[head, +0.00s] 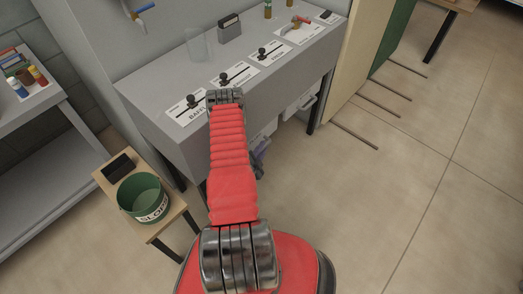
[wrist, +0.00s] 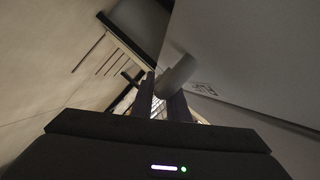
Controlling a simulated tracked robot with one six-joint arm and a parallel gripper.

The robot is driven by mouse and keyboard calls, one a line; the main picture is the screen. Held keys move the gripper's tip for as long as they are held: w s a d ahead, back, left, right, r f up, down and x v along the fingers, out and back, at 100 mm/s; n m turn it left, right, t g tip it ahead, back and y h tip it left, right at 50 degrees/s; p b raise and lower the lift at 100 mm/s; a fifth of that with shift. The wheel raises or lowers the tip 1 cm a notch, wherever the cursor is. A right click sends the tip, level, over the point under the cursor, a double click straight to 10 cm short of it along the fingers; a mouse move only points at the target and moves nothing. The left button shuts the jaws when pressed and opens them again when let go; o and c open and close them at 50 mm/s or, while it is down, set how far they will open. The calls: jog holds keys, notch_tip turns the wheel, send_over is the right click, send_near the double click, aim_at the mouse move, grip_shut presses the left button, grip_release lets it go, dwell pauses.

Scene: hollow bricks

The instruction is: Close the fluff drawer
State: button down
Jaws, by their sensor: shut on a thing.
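The handle stands off a smooth grey drawer front (wrist: 245,60), which carries a small, partly readable dark label. In the head view, two pale drawers show under the grey bench: one farther right (head: 301,105) and one just right of my red arm (head: 266,132). The nearer one is partly hidden by my arm. A purple and dark part of my gripper (head: 259,158) shows low beside it; its fingertips are hidden there. How far the drawer stands out is hard to tell.
The grey bench (head: 190,140) carries several labelled sliders, a clear beaker and a dark box. A wooden stool (head: 175,212) with a green bucket (head: 142,196) stands left of my arm. Metal rods (head: 384,104) stick out low at the right.

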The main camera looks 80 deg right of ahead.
jog(key=shift+w+d, duration=0.1)
jog(key=shift+w, duration=0.15)
jog(key=c, duration=2)
grip_release()
jog(key=v, duration=1.2)
jog(key=shift+s, duration=0.15)
